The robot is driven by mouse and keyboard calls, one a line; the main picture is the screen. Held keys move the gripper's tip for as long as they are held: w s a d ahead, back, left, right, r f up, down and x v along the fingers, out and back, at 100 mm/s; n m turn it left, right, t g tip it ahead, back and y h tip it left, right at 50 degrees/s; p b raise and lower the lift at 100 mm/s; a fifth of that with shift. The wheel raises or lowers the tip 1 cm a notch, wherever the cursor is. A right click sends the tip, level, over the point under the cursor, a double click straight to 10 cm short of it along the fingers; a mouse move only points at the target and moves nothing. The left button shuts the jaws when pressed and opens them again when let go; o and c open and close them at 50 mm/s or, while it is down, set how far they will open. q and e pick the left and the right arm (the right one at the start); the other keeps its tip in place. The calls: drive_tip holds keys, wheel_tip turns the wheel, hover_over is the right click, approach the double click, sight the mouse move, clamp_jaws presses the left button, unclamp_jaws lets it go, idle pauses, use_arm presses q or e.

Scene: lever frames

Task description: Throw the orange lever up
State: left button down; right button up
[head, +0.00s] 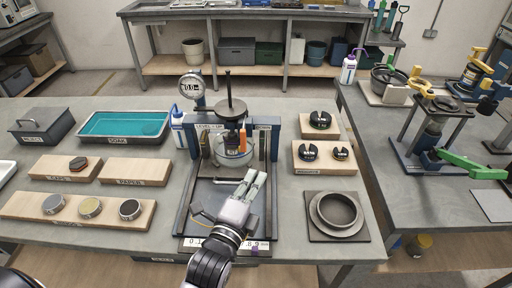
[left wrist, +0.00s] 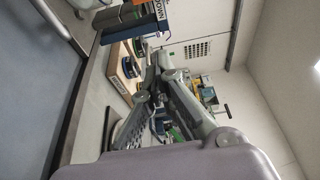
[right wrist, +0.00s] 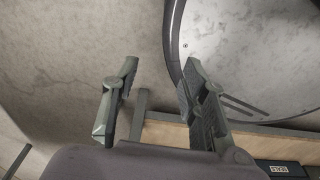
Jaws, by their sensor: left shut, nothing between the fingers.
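The frame's crossbar carries a label that appears to read "LEVER-UP". My left gripper (head: 257,176) is shut and empty in front of the frame, below and apart from the lever in the head view. Its fingers also show together in the left wrist view (left wrist: 154,65). My right gripper (right wrist: 158,75) is open and empty in the right wrist view. The lever cannot be made out in either wrist view.
A glass bowl (head: 234,158) stands inside the frame, and a round gauge (head: 191,86) rises at its left. Wooden blocks with black weights (head: 310,152) and a dark ring (head: 338,208) stand on the right. A teal-filled tray (head: 124,124) and wooden blocks (head: 136,171) lie on the left.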

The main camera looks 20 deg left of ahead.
sight(242, 130)
use_arm(q)
drive_tip(key=w+p, duration=0.2)
drive_tip(key=w, duration=0.8)
drive_tip(key=a, duration=0.1)
drive_tip(key=s+a+p, duration=0.1)
drive_tip(key=a, duration=0.1)
drive_tip(key=shift+a, duration=0.15)
use_arm(e)
drive_tip(key=r, duration=0.1)
drive_tip(key=s+r, duration=0.2)
drive_tip(key=shift+s+a+r, duration=0.1)
drive_tip(key=shift+a, duration=0.15)
use_arm(q)
drive_tip(key=shift+f, duration=0.1)
use_arm(e)
drive_tip(key=shift+w+d, duration=0.2)
drive_tip(key=shift+d, duration=0.05)
use_arm(q)
drive_tip(key=shift+w+p, duration=0.1)
drive_tip(key=shift+p, duration=0.2)
use_arm(e)
drive_tip(key=shift+r, duration=0.15)
